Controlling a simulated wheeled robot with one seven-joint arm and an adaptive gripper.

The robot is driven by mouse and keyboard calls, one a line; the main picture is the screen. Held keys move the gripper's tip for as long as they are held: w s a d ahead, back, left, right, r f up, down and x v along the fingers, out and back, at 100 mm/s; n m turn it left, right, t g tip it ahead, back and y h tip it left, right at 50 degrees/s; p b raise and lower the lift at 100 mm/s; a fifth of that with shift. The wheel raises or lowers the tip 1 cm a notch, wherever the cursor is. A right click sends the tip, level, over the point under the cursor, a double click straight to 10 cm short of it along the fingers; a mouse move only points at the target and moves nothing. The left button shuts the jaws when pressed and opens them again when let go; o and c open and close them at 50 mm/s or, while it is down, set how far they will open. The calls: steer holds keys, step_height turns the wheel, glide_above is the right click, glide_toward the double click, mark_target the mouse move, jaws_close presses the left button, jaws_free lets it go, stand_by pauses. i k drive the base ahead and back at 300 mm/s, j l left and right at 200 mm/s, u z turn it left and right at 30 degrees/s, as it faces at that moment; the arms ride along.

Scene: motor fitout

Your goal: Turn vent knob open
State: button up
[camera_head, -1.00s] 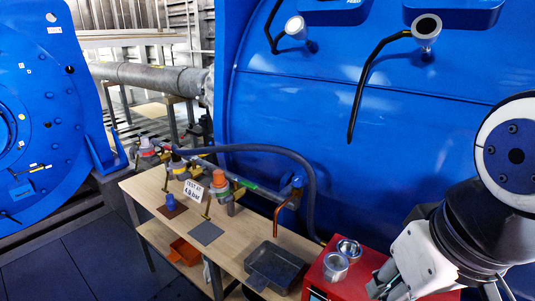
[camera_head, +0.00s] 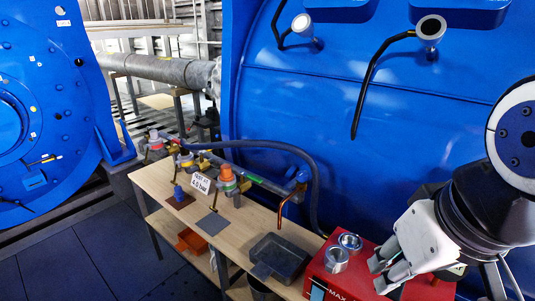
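A pipe manifold with several valves stands along the back of the wooden bench. An orange knob (camera_head: 226,173) tops the nearest valve, and smaller valves with a dark knob (camera_head: 184,147) and a grey knob (camera_head: 154,135) stand farther left. I cannot tell which one is the vent knob. A sign reading "TEST AT" and a bar value (camera_head: 201,183) stands in front of them. My gripper (camera_head: 380,273) is at the lower right, above the red box and well away from the valves. Its pale fingers point down-left, and the gap between them is unclear.
A red box (camera_head: 322,270) with metal cups (camera_head: 336,259) stands at right. A large blue housing (camera_head: 300,105) rises behind. Dark floor is clear at left.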

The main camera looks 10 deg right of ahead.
mark_target(302, 176)
steer(key=i+j+z, duration=0.1)
steer(key=z, duration=0.35)
steer(key=j+z, duration=0.4)
steer(key=i+j+z, duration=0.1)
steer(key=j+z, duration=0.55)
steer(key=j, duration=0.15)
steer(key=j+u, duration=0.3)
steer(key=i+j+u, duration=0.15)
steer(key=j+u, duration=0.25)
steer(key=u, duration=0.15)
steer(key=i+j+u, duration=0.1)
steer(key=u, duration=0.2)
